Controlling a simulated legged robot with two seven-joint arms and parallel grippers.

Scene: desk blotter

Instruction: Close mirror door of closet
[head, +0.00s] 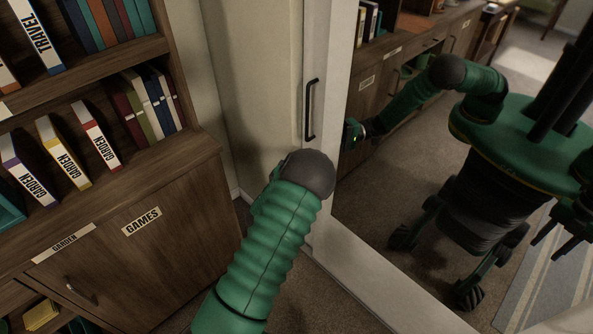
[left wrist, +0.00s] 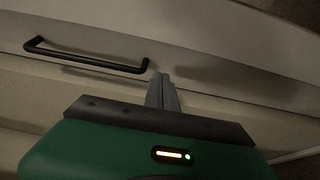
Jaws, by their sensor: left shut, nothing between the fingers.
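The mirror door (head: 327,70) has a pale frame and a tall mirror showing the room and my own body. A black bar handle (head: 311,110) is on the frame's left part; it also shows in the left wrist view (left wrist: 88,58). How far the door stands open is unclear. My left arm reaches up towards the door, its grey joint below the handle, hiding the gripper in the head view. In the left wrist view my left gripper (left wrist: 161,80) is shut and empty, its tips just beside the handle's right end. I cannot tell if they touch the door. My right gripper shows only as a dark reflection.
A wooden bookcase (head: 185,165) with books and a cabinet labelled GAMES (head: 141,221) stands close on the left. A pale wall panel (head: 255,80) lies between it and the door. Carpet shows below the door.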

